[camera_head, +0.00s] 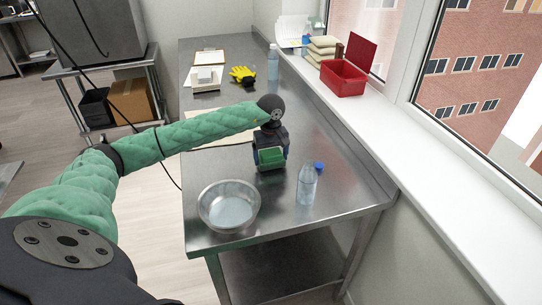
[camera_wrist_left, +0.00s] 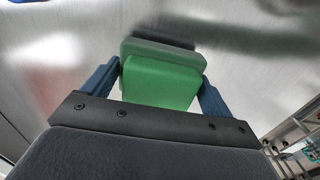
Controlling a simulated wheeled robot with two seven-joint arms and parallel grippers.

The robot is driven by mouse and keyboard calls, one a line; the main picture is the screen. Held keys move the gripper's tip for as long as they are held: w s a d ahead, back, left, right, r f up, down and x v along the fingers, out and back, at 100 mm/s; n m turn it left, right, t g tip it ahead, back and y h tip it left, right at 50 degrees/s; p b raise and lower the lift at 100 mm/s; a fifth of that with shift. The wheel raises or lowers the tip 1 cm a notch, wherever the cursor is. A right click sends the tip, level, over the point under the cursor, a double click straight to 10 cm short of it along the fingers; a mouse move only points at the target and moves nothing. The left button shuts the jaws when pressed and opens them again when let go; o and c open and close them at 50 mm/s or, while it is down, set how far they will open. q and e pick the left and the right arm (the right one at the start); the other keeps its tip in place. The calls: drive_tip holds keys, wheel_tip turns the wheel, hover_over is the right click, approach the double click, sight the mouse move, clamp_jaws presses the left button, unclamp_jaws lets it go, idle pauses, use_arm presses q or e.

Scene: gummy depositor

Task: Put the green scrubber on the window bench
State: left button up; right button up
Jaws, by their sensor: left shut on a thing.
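The green scrubber (camera_head: 271,156) is a small green block with a darker layer on one side. My left gripper (camera_head: 270,160) is shut on it above the steel bench, between the metal bowl and the back edge. In the left wrist view the scrubber (camera_wrist_left: 160,80) sits between the two blue fingers of the gripper (camera_wrist_left: 160,85). I cannot tell whether the scrubber touches the steel top. The white window ledge (camera_head: 420,200) runs along the right under the window, higher than the steel bench. My right gripper is not in view.
On the steel bench (camera_head: 345,195) stand a metal bowl (camera_head: 229,206), a clear bottle (camera_head: 307,185) and a blue cap (camera_head: 319,167). Farther back are yellow gloves (camera_head: 242,75) and another bottle (camera_head: 273,62). An open red box (camera_head: 343,79) stands on the ledge; its near part is clear.

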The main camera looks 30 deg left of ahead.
use_arm(q)
drive_tip(key=shift+f, duration=0.45)
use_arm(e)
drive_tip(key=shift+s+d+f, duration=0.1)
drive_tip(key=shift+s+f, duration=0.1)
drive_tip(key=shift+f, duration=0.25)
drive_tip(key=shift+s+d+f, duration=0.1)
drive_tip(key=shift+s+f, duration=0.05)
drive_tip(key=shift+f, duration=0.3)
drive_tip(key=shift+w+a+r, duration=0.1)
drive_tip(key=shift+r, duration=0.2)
use_arm(q)
drive_tip(key=shift+f, duration=0.1)
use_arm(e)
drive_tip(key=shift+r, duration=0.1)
use_arm(q)
drive_tip(key=o, duration=0.7)
drive_tip(key=shift+o, duration=0.5)
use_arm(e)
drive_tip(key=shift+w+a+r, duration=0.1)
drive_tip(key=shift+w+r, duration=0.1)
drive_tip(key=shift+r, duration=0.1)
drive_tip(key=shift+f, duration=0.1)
